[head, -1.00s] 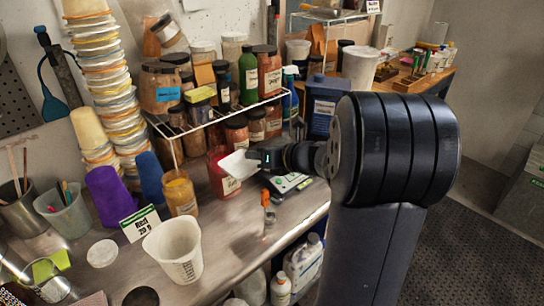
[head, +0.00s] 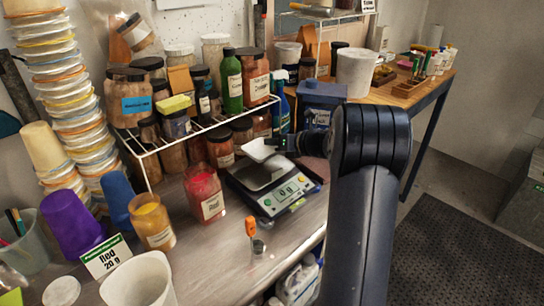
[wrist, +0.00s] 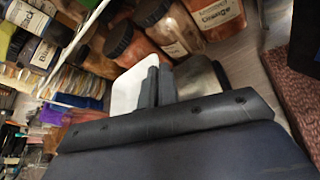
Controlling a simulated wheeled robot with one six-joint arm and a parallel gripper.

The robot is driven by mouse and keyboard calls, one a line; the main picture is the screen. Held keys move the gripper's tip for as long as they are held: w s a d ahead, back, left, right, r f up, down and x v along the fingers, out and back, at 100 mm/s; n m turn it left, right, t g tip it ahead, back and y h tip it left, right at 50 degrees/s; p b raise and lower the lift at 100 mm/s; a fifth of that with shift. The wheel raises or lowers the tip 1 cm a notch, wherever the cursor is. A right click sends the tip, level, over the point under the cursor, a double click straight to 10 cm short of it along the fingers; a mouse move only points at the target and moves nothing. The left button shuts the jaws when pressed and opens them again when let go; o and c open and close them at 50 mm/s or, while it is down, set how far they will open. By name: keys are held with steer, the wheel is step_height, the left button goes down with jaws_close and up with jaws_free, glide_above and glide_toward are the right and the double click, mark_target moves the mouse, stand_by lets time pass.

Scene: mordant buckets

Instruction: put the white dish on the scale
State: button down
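My gripper (head: 284,144) is shut on the white dish (head: 258,149) by its edge and holds it above the back part of the scale. The dish looks tilted in the head view. The scale (head: 292,187) is black with a lit display and a steel pan (head: 262,174), and stands on the metal bench. In the wrist view, the dish (wrist: 127,91) shows beside the closed fingers (wrist: 156,88), and part of the steel pan (wrist: 197,80) shows beyond them. I cannot tell the exact gap between dish and pan.
A jar of red powder (head: 205,194) stands left of the scale. A wire rack (head: 200,131) with several jars is behind it. An orange-handled scoop (head: 251,229) is in front. A blue container (head: 320,104) stands behind the gripper.

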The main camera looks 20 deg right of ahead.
mark_target(273, 161)
steer(key=shift+f, duration=2.15)
steer(key=shift+f, duration=0.25)
steer(key=c, duration=1.7)
jaws_free()
steer(key=shift+r, duration=0.1)
steer(key=shift+r, duration=0.2)
steer(key=v, duration=1.2)
steer(key=shift+b, duration=0.4)
steer(key=shift+a, duration=0.1)
